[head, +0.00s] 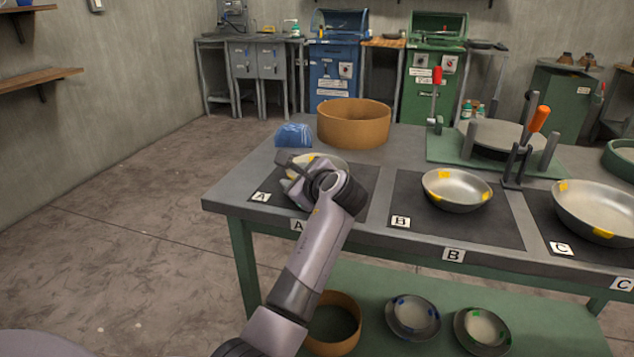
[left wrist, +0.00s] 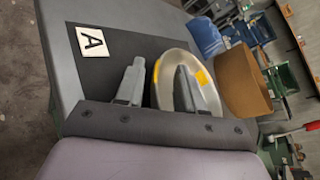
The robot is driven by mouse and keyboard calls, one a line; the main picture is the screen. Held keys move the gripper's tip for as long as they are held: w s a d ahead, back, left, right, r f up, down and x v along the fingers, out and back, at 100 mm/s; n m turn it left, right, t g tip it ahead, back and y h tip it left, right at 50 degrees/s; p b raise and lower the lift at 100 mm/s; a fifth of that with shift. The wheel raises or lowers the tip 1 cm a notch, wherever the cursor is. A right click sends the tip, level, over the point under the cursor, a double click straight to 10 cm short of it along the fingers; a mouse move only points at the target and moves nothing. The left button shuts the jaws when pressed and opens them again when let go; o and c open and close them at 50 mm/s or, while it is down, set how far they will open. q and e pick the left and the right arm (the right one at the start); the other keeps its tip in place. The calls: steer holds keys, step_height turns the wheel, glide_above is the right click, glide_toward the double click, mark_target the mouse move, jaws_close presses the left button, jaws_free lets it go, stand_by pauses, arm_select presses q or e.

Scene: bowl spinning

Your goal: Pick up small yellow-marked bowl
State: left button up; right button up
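The small yellow-marked bowl (head: 330,160) is a shallow metal bowl on mat A, partly hidden behind my left gripper (head: 299,172). In the left wrist view the bowl (left wrist: 172,62) shows yellow patches on its rim. There my left gripper (left wrist: 160,75) is open, its fingers apart. One finger appears outside the near rim and the other over the bowl's inside, with the rim between them. I cannot tell whether either finger touches it. A medium yellow-marked bowl (head: 457,190) sits on mat B and a large one (head: 597,212) on mat C. My right gripper is not in view.
A blue cloth-like item (head: 294,136) and an orange-brown round container (head: 353,124) stand behind mat A (head: 266,196). A clamp fixture with an orange handle (head: 539,119) stands behind mat B (head: 405,207). Several bowls sit on the lower shelf (head: 375,293).

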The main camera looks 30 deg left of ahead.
arm_select(q)
steer(key=shift+w+a+f, duration=0.1)
steer(key=shift+w+a, duration=0.05)
steer(key=shift+a, duration=0.15)
jaws_close()
steer(key=shift+r, duration=0.2)
